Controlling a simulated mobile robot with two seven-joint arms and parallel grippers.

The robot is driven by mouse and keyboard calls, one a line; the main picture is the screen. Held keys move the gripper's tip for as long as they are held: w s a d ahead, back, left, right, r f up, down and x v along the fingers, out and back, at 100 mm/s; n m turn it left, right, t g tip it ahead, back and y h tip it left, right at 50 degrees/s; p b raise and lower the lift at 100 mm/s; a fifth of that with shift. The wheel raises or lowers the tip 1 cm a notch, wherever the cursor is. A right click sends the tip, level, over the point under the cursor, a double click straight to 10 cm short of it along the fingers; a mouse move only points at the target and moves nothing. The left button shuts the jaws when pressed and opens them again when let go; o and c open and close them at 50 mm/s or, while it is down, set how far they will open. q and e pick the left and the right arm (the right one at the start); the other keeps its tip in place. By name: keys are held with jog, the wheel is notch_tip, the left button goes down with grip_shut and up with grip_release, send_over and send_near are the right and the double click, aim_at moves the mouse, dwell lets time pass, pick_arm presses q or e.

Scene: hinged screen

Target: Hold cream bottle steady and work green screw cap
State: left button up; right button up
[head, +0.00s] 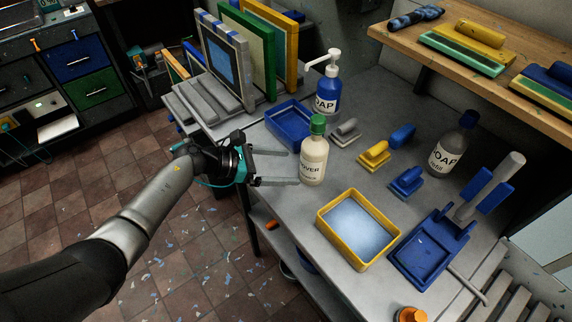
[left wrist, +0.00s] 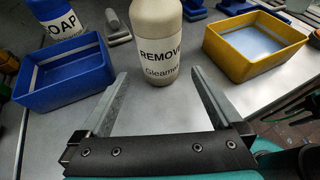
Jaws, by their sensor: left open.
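The cream bottle (head: 313,160) stands upright on the grey worktop, with a label reading "...OVER". Its green screw cap (head: 318,124) sits on top. My left gripper (head: 285,167) is open, with its two fingers pointing at the bottle from the left. In the left wrist view the cream bottle (left wrist: 158,45) stands just beyond and between the open fingertips of my left gripper (left wrist: 155,75). Its label reads "REMOV..." and its cap is out of frame there. My right gripper is not in view.
A blue tray (head: 290,125) lies behind the bottle and a yellow tray (head: 357,229) in front right. Framed screens (head: 222,62) stand at back left.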

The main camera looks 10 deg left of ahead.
aim_at(301, 168)
pick_arm(q)
jog(key=shift+x, duration=3.95)
jog(key=c, duration=1.6)
jog(key=shift+a+f, duration=0.1)
